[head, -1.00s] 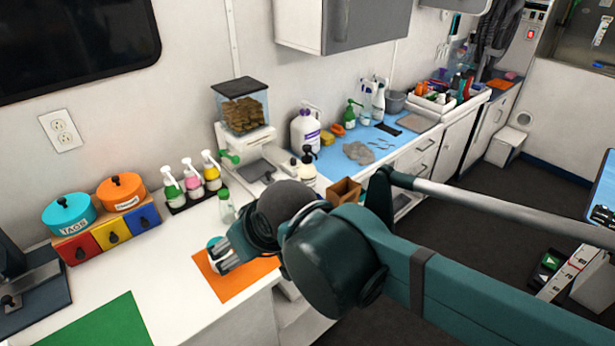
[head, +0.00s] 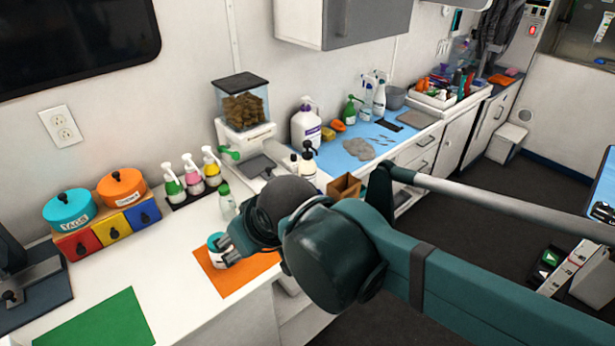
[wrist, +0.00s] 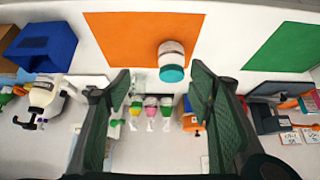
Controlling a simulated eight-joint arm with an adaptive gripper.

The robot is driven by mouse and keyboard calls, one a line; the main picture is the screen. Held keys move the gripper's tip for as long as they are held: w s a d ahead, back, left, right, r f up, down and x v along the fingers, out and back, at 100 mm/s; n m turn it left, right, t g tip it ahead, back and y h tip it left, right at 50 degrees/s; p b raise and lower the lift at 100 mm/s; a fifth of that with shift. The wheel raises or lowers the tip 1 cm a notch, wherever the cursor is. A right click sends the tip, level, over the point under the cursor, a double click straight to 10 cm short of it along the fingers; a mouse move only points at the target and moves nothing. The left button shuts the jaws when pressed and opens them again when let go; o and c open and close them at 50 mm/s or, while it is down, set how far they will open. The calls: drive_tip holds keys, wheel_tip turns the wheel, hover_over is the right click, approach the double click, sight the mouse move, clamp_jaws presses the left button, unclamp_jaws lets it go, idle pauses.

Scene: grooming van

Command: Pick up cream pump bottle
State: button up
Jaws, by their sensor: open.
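The cream pump bottle (head: 308,164), pale with a black pump head, stands upright on the counter, behind and to the right of my gripper in the head view. My arm hides nothing of its top, but its base is partly hidden. In the wrist view, a pale bottle with a dark pump (wrist: 45,95), at the far left and upside down, seems to be it. My gripper (head: 229,252) is over the orange mat, apart from the bottle. In the wrist view its two fingers (wrist: 160,105) are spread wide with nothing held between them.
A jar with a teal lid (head: 217,244) stands on the orange mat (head: 245,275), close to my fingers. A small green-capped bottle (head: 227,204), a brown box (head: 345,187) and a large white jug (head: 305,130) stand near. The green mat (head: 95,322) is bare.

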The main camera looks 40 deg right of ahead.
wheel_tip(320, 180, up, 8)
drive_tip(key=m+g+h+p, duration=0.4)
drive_tip(key=m+p, duration=0.6)
drive_tip(key=p, duration=1)
approach(307, 143)
drive_tip(key=w+d+f, duration=0.1)
drive_tip(key=d+f, duration=0.1)
drive_tip(key=w+d+f, duration=0.1)
drive_tip(key=f, duration=0.1)
drive_tip(key=shift+w, duration=0.35)
drive_tip(key=f, duration=0.4)
drive_tip(key=shift+d+f, duration=0.25)
drive_tip(key=shift+f, duration=0.05)
drive_tip(key=shift+f+y, duration=0.3)
drive_tip(key=shift+f, duration=0.25)
drive_tip(key=shift+x, duration=1.3)
